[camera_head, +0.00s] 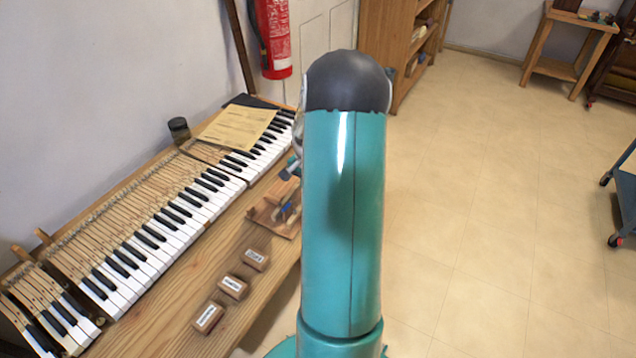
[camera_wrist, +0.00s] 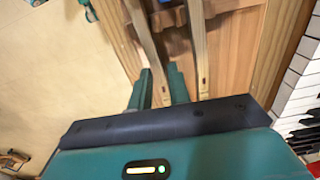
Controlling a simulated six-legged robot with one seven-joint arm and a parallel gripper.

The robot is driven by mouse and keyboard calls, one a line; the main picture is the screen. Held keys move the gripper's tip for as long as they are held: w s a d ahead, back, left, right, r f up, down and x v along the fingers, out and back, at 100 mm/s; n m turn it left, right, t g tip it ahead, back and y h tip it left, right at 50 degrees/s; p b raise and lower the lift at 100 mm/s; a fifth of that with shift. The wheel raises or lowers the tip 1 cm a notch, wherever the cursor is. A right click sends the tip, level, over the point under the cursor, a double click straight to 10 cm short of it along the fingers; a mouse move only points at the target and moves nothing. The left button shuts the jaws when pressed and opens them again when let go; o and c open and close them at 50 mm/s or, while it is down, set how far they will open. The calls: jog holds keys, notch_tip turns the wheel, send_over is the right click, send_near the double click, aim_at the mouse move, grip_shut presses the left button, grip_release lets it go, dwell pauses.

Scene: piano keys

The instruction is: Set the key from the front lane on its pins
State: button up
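In the wrist view my gripper (camera_wrist: 160,72) points at a wooden tray (camera_wrist: 235,50). A long pale wooden key (camera_wrist: 145,40) runs between its two teal fingers, with its near end close to my palm. The fingers lie close along both sides of it; whether they press on it I cannot tell. A second pale key (camera_wrist: 198,50) lies just right of the fingers. In the head view my arm hides most of the gripper and part of the tray (camera_head: 262,214). The keyboard (camera_head: 150,240) lies on the bench, with a gap near its left end.
Three labelled wooden blocks (camera_head: 233,287) stand on the bench (camera_head: 165,325) in front of the keyboard. A paper sheet (camera_head: 238,127) and a dark jar (camera_head: 179,128) are at the back. A fire extinguisher (camera_head: 272,40) hangs on the wall.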

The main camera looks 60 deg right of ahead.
grip_shut()
jog(key=shift+r, duration=0.2)
notch_tip(320, 180, up, 8)
dwell(1.4)
